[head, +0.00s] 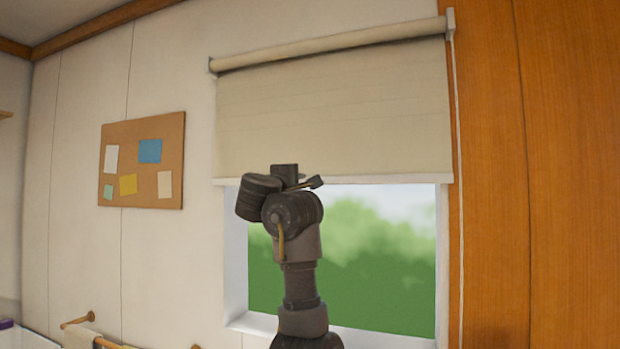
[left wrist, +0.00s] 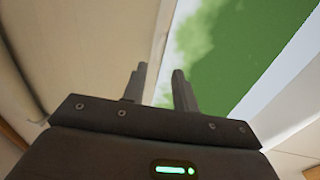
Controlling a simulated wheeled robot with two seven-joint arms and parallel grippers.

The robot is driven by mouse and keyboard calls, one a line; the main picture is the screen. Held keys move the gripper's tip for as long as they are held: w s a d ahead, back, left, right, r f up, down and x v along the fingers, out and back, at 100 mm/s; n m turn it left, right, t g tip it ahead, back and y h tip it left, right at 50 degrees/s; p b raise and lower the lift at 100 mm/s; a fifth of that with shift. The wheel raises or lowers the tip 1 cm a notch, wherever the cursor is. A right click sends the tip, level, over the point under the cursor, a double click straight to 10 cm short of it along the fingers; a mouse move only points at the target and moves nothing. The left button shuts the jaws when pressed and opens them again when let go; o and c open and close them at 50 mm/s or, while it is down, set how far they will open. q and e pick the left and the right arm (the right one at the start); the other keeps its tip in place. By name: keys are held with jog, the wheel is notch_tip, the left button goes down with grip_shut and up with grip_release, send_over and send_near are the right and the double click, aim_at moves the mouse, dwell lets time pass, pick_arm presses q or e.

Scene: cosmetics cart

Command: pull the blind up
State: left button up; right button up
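The beige roller blind (head: 335,110) hangs partly down over the window, and its pale bottom bar (head: 400,179) lies across the upper part of the opening. My left gripper (head: 298,182) is at the bar, left of its middle, seen mostly from behind with the arm below it. In the left wrist view my left gripper (left wrist: 160,75) has its two fingers apart. The bar's pale edge (left wrist: 161,35) runs between the fingertips as seen there, with a gap beside the right finger; contact is unclear. The blind's cloth (left wrist: 90,45) fills the left side. My right gripper is not in view.
A thin pale cord (head: 458,150) hangs at the right of the blind, before an orange wood panel (head: 560,170). A cork board (head: 142,160) is on the wall at left. Wooden pegs (head: 78,320) stick out at lower left. The window's right side is clear.

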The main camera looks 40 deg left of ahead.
pick_arm(q)
jog(key=p+x, duration=0.3)
jog(key=x, duration=0.4)
jog(key=shift+w, duration=0.25)
jog(key=shift+a, duration=0.1)
jog(key=shift+c, duration=0.4)
grip_shut()
